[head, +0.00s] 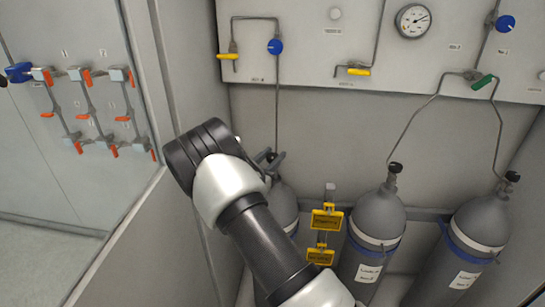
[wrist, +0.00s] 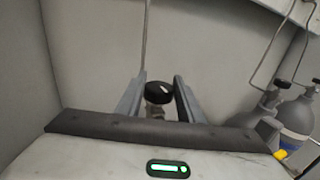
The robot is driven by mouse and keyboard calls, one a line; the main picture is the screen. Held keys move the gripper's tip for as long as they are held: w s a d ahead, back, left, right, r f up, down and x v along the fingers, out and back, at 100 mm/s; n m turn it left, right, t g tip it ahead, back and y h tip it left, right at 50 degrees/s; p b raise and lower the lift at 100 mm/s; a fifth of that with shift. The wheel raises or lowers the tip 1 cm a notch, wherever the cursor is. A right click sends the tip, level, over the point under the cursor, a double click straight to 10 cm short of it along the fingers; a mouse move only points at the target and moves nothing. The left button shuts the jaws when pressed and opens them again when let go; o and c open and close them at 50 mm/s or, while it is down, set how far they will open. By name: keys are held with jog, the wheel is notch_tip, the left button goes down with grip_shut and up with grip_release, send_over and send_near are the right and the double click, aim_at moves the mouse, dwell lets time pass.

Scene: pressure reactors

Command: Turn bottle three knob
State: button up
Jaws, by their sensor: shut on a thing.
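Three grey gas bottles stand in a row in the head view: a left bottle (head: 285,207), partly hidden by my arm, a middle bottle (head: 375,222) and a right bottle (head: 482,228). Which one is number three cannot be read. My gripper (head: 273,161) is at the top of the left bottle. In the wrist view, the fingers of my gripper (wrist: 159,84) stand on both sides of a black knob (wrist: 158,92) and are shut on it. The knob sits on a metal valve stem.
Black knobs top the middle bottle (head: 395,168) and right bottle (head: 512,176). Thin pipes rise to a wall panel with a gauge (head: 412,21) and coloured valves. Yellow signs (head: 326,219) hang between the left and middle bottles. A side wall (head: 190,60) stands close on the left.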

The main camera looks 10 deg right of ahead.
jog(key=shift+n+t+y, duration=0.3)
jog(key=shift+n+y, duration=0.1)
jog(key=n+y, duration=0.1)
jog(key=t+y, duration=0.1)
jog(key=shift+s+d+f+n+t+y+b, duration=0.1)
jog(key=shift+n+t+y+b, duration=0.2)
jog(key=shift+n+b, duration=0.1)
jog(key=shift+n+t+y, duration=0.6)
jog(key=shift+n+y, duration=0.2)
jog(key=shift+y, duration=0.3)
jog(key=n+t+y+p, duration=0.1)
jog(key=n+y+p, duration=0.2)
jog(key=y, duration=0.2)
jog(key=shift+n+y, duration=0.3)
jog(key=shift+n, duration=0.1)
jog(key=shift+n+y+p, duration=0.3)
jog(key=shift+y+p, duration=0.2)
jog(key=n+g+y+p, duration=0.1)
jog(key=n+y, duration=0.2)
jog(key=y, duration=0.2)
jog(key=shift+n+g+y, duration=1.2)
jog(key=shift+n+y, duration=0.7)
jog(key=shift+y, duration=0.7)
